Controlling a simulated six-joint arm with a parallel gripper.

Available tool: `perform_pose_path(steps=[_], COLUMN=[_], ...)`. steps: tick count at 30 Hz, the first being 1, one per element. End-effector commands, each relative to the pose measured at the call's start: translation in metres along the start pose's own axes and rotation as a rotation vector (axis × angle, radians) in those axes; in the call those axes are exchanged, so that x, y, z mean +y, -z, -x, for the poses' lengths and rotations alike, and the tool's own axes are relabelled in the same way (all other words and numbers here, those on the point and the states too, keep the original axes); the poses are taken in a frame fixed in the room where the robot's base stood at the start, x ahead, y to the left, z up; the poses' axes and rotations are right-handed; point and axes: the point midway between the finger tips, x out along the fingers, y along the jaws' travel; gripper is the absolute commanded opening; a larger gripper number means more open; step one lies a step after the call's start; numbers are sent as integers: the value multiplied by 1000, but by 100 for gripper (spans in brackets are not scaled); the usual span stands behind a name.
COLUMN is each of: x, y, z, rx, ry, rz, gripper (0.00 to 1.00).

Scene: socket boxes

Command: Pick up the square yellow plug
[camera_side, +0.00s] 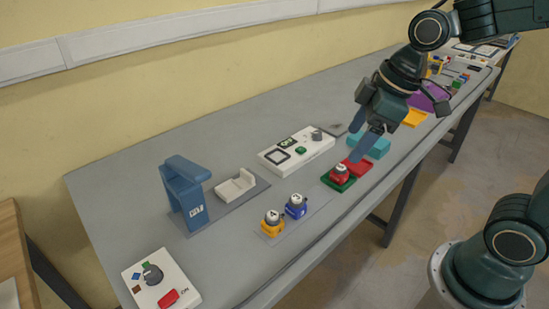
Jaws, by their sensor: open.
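A yellow plug (271,222) with a light grey top stands on a thin grey plate near the table's front edge, left of a similar blue plug (296,206). Its base looks square, but it is small in the view. My gripper (361,137) is open, fingers pointing down, to the right of and well apart from the yellow plug.
A white panel box (296,151) lies behind the plugs. A blue upright stand (187,191) and a white holder (235,187) are further left. A white button box (161,280) lies at front left. Teal (374,146), orange and purple pieces lie to the right.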

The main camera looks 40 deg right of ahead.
Motion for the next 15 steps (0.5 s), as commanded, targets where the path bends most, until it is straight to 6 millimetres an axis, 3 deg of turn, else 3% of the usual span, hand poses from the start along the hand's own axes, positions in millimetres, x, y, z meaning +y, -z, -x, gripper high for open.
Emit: perform_pose_path(steps=[15], x=[10], y=[53], z=[-94], rx=[5], ry=[208], rz=[430], gripper=[69])
